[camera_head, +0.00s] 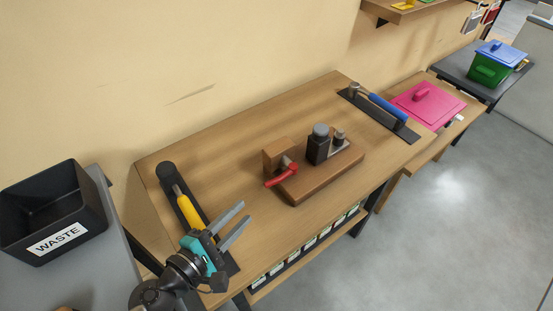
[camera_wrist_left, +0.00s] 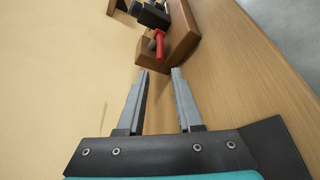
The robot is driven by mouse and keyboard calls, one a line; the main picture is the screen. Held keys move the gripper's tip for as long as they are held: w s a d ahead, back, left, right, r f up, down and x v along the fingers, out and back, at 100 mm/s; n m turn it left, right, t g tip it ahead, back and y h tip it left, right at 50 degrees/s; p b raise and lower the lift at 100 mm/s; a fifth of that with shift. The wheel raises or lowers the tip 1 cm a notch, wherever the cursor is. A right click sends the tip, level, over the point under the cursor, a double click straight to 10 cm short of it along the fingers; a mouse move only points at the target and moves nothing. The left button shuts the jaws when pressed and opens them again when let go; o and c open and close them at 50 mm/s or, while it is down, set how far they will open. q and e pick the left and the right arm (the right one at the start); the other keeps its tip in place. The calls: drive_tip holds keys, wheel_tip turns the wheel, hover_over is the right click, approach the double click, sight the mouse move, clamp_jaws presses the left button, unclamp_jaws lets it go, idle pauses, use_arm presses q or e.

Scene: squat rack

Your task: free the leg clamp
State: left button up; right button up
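The clamp fixture stands on the wooden bench, with a brown base (camera_head: 318,179), a wooden block (camera_head: 277,152), a red lever (camera_head: 281,178) and a black block (camera_head: 318,149) beside a grey plate. The red lever also shows in the left wrist view (camera_wrist_left: 159,45), beyond the fingers. My left gripper (camera_head: 238,222) is open and empty, above the front left of the bench, apart from the fixture. It shows in the left wrist view too (camera_wrist_left: 160,72). My right gripper is not in view. Which part is the leg clamp cannot be told for certain.
A yellow-handled tool (camera_head: 188,211) lies on a dark mat near my left gripper. A blue-handled hammer (camera_head: 381,104) lies at the far right. A black WASTE bin (camera_head: 56,245) stands left. The bench between gripper and fixture is clear.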

sight(271, 186)
use_arm(q)
drive_tip(key=x, duration=0.3)
drive_tip(key=shift+d+r+p, duration=0.1)
drive_tip(key=shift+d+p, duration=0.05)
drive_tip(key=shift+p, duration=0.15)
drive_tip(key=x, duration=1)
drive_tip(key=shift+w+d+b, duration=0.15)
drive_tip(key=shift+w+b, duration=0.15)
drive_tip(key=shift+w+d, duration=0.2)
drive_tip(key=shift+w, duration=0.2)
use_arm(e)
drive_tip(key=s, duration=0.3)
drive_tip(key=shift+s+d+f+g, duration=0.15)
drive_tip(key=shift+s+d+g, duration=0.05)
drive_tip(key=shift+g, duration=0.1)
use_arm(q)
drive_tip(key=shift+c, duration=0.4)
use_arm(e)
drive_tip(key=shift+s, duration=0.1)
use_arm(q)
clamp_jaws()
drive_tip(key=shift+f, duration=0.25)
